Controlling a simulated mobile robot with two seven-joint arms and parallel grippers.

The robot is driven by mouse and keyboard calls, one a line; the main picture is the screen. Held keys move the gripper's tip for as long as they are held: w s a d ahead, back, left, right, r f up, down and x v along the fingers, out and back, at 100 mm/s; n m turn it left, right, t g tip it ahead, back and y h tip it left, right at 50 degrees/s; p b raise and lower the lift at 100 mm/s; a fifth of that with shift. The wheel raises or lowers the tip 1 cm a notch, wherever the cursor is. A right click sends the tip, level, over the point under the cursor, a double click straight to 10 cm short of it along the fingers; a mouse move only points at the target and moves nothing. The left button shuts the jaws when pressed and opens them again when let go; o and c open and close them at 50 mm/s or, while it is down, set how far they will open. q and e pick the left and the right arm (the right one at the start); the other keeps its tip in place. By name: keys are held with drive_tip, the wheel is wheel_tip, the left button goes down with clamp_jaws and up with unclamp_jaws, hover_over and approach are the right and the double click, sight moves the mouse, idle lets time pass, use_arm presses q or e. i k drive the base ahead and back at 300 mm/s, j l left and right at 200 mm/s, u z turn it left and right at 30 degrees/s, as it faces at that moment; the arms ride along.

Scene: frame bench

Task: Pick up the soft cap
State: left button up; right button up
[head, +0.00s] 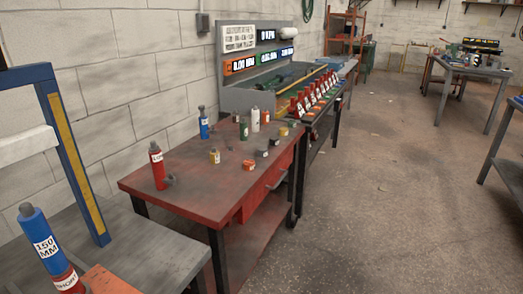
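I cannot tell which item is the soft cap, as the small labels are not readable. Several short, cap-like pieces lie on the red table (200,190). An orange one (249,165) is near the right edge, a dark green one (275,142) lies behind it, and a yellow one (283,131) is further back. A small dark piece (262,153) lies between the orange and green ones. Neither of my grippers is in view.
A red cylinder (157,168), a blue one (203,125) and several small bottles stand on the red table. A labelled blue cylinder (40,240) and blue frame (75,150) are at left. A bench with red cylinders (310,95) stands behind. The floor (400,200) at right is clear.

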sight(263, 151)
drive_tip(key=u, duration=1.35)
drive_tip(key=z, duration=1.4)
drive_tip(key=i+l, duration=0.2)
drive_tip(key=i, duration=0.2)
drive_tip(key=i+l+z, duration=0.1)
drive_tip(key=i+l, duration=0.3)
drive_tip(key=i, duration=0.35)
drive_tip(key=i+l+z, duration=0.1)
drive_tip(key=i, duration=0.95)
